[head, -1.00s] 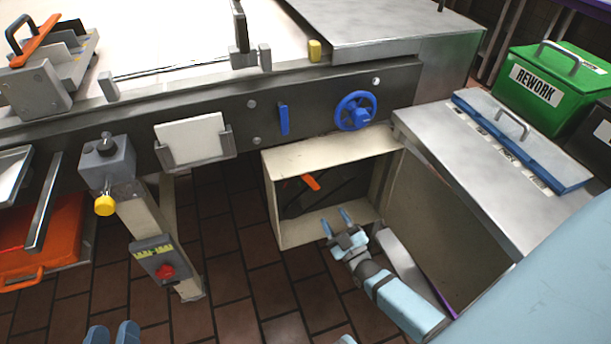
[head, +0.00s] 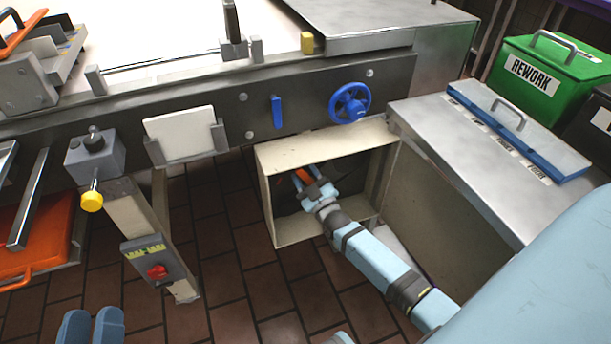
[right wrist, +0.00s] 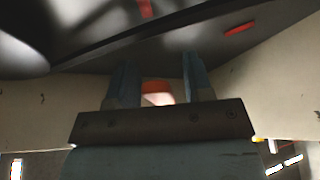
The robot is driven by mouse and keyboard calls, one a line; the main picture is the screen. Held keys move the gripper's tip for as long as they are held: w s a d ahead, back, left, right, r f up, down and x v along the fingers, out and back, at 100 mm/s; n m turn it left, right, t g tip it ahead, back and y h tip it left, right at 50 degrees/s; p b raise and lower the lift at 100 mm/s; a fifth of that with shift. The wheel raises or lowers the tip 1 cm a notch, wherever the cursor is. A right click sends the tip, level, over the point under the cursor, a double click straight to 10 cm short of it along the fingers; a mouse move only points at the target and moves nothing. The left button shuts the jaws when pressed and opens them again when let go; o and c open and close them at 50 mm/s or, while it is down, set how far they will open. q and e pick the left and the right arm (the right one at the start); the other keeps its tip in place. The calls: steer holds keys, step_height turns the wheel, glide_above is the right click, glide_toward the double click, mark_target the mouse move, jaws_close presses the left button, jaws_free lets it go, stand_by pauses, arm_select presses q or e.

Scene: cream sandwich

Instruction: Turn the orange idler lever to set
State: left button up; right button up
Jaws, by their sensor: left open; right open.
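The orange idler lever (head: 302,175) shows inside the open cream box under the conveyor, partly hidden by my right gripper (head: 308,177). The right gripper reaches into the box, open, its two blue fingers beside the lever. In the right wrist view an orange end (right wrist: 157,87) shows between the fingers of the open gripper (right wrist: 158,70); I cannot tell whether they touch it. My left gripper (head: 91,318) shows only as two blue, parted fingers at the bottom left edge, away from the box.
The cream box (head: 285,237) has walls close around my right gripper. A blue handwheel (head: 350,103) and a blue handle (head: 277,112) sit on the panel above. A steel cabinet (head: 430,125) stands to the right. The tiled floor (head: 215,250) is open to the left.

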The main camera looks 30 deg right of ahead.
jaws_close()
arm_select(q)
steer(key=shift+f, duration=0.1)
steer(key=shift+a, duration=0.1)
arm_select(e)
steer(key=shift+a+m, duration=0.1)
steer(key=shift+m, duration=0.2)
arm_select(q)
steer(key=shift+w+a+f+g+y+p, duration=0.15)
steer(key=shift+f+g+y+p, duration=0.15)
steer(key=shift+f, duration=0.35)
steer(key=shift+w+a+f+g+y+p, duration=0.1)
steer(key=shift+f+g+y+p, duration=0.1)
steer(key=shift+f+g+p, duration=0.3)
arm_select(e)
steer(key=m+h, duration=0.1)
steer(key=m, duration=0.1)
steer(key=a+m+h, duration=0.1)
steer(key=m, duration=0.2)
steer(key=m+h, duration=0.2)
steer(key=shift+w+a+f+m, duration=0.2)
steer(key=shift+a+f+m, duration=0.15)
steer(key=shift+a+m, duration=0.05)
arm_select(q)
steer(key=shift+f, duration=0.1)
